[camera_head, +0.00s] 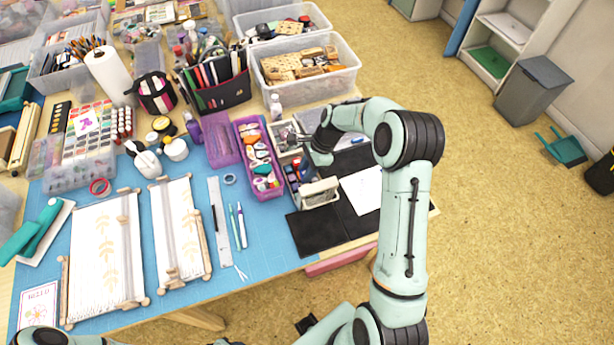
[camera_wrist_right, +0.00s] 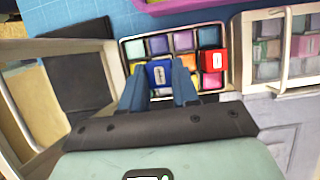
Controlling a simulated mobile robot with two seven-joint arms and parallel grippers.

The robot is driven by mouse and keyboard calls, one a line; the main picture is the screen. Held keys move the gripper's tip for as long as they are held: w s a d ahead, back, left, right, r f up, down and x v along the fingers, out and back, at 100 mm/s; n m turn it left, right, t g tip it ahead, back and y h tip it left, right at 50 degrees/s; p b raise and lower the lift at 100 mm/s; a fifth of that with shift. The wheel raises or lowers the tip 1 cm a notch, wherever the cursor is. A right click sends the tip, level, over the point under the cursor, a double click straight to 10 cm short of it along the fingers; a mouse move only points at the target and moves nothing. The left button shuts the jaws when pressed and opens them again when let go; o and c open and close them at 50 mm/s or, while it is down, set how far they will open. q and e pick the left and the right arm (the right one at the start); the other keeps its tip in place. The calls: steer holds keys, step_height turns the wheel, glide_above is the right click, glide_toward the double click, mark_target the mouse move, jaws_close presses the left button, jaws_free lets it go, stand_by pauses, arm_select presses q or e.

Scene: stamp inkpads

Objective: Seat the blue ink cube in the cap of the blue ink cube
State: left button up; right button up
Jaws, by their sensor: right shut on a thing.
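My right gripper (camera_wrist_right: 159,88) is shut on a small blue cube (camera_wrist_right: 159,73) with a white label on top, just over or in the ink cube tray (camera_wrist_right: 123,52). The tray holds several coloured cubes in rows; I cannot tell whether the blue cube touches the tray or its neighbours. I cannot pick out the cap of the blue ink cube. In the head view the right gripper (camera_head: 308,170) points down at the tray, and the arm hides part of it. My left gripper is not in view.
A brighter red cube (camera_wrist_right: 213,60) stands right of the gripper. A second cube tray (camera_wrist_right: 272,52) is farther right. A beige open box (camera_head: 319,195) stands near the gripper. A purple tray of stamps (camera_head: 247,130) is to the left. A black mat (camera_head: 310,237) has bare room.

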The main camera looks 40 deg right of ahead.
steer(key=shift+f, duration=1.85)
steer(key=shift+f, duration=0.1)
steer(key=shift+f, duration=0.15)
steer(key=o, duration=0.9)
steer(key=v, duration=1.3)
steer(key=shift+a+r, duration=0.3)
steer(key=shift+r, duration=0.05)
